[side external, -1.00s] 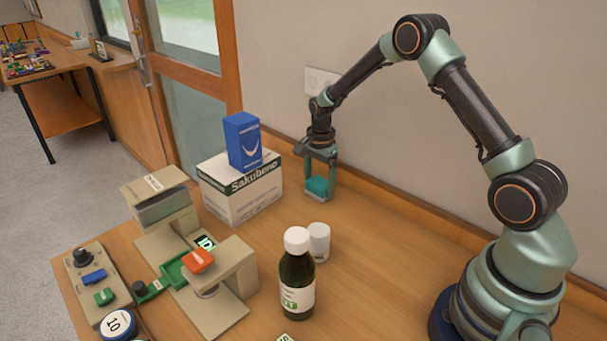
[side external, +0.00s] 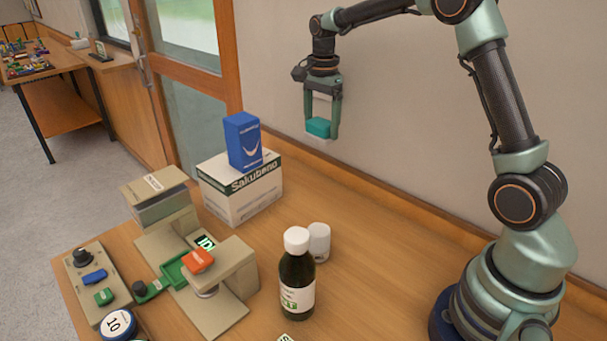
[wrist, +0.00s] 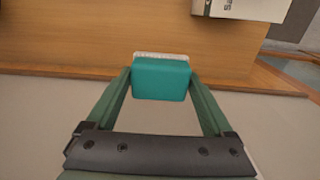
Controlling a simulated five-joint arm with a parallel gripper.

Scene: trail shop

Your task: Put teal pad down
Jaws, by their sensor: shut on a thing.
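The teal pad (side external: 318,128) is a small teal block held between the fingertips of my gripper (side external: 321,130), well above the table near the back wall. In the wrist view the teal pad (wrist: 161,78) sits between both fingers of my gripper (wrist: 160,82). A pale bristly strip shows along its far edge. My gripper is shut on the pad. The pad touches nothing else that I can see.
A white Sakubeno box (side external: 240,190) with a blue box (side external: 242,142) on top stands left of the gripper. A dark bottle (side external: 297,275), a white jar (side external: 319,242) and a beige machine (side external: 190,262) stand nearer. The wooden table (side external: 375,255) is clear on the right.

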